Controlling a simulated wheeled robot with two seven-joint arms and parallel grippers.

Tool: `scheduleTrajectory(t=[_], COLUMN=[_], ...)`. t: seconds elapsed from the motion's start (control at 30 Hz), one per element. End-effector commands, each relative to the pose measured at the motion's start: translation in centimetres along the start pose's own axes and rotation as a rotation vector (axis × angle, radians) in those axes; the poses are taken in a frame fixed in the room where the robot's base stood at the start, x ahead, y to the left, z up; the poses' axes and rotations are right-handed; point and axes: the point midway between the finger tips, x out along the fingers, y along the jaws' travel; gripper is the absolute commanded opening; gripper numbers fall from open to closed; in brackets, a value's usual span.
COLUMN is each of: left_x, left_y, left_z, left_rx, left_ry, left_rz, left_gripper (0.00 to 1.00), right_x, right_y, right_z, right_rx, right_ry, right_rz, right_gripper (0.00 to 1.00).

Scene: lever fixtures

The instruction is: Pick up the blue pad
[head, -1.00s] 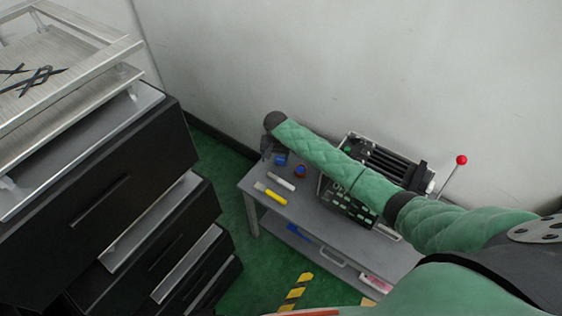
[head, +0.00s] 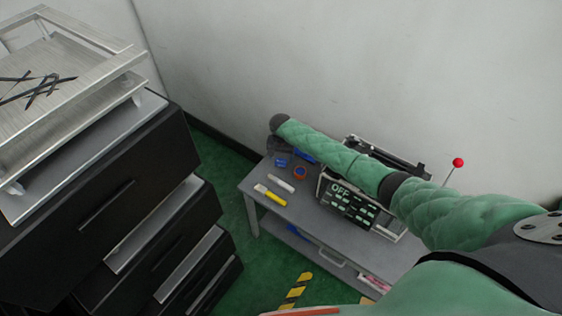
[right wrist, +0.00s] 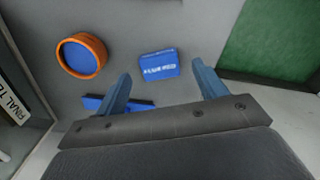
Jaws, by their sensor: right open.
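The blue pad (right wrist: 158,63) is a small blue block with pale lettering, lying flat on the grey table top. It also shows in the head view (head: 281,162), near the table's far left corner. My right gripper (right wrist: 161,69) is open and empty, its two blue-grey fingers pointing toward the pad. In the right wrist view the pad appears between the fingertips; I cannot tell the height gap. In the head view the gripper is mostly hidden behind my green forearm. My left gripper is not in view.
A blue-and-orange roll (right wrist: 81,56) lies beside the pad, and a blue strip (right wrist: 117,104) shows partly behind the left finger. White and yellow markers (head: 270,195) lie toward the table's front. A box marked OFF (head: 347,200) stands right. Black drawers (head: 100,210) stand left.

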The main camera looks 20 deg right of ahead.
Motion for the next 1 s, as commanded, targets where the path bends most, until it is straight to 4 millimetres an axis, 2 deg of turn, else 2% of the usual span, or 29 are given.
scheduleTrajectory(t=[0.2,0.47,0.7,1.0], left_x=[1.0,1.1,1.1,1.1], left_y=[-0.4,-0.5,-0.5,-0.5], left_z=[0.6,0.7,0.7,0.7], left_rx=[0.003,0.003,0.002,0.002], left_ry=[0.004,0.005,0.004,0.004], left_rz=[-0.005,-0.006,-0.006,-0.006], left_gripper=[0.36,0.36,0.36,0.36], right_x=[1.9,2.2,2.1,2.1], right_y=[0.1,0.0,0.0,0.0], right_z=[0.0,0.0,0.0,0.0], right_rx=[0.000,-0.001,-0.001,-0.001], right_ry=[-0.001,0.000,0.000,0.000], right_rz=[0.002,0.000,0.000,0.000], right_gripper=[0.71,0.71,0.24,0.20])
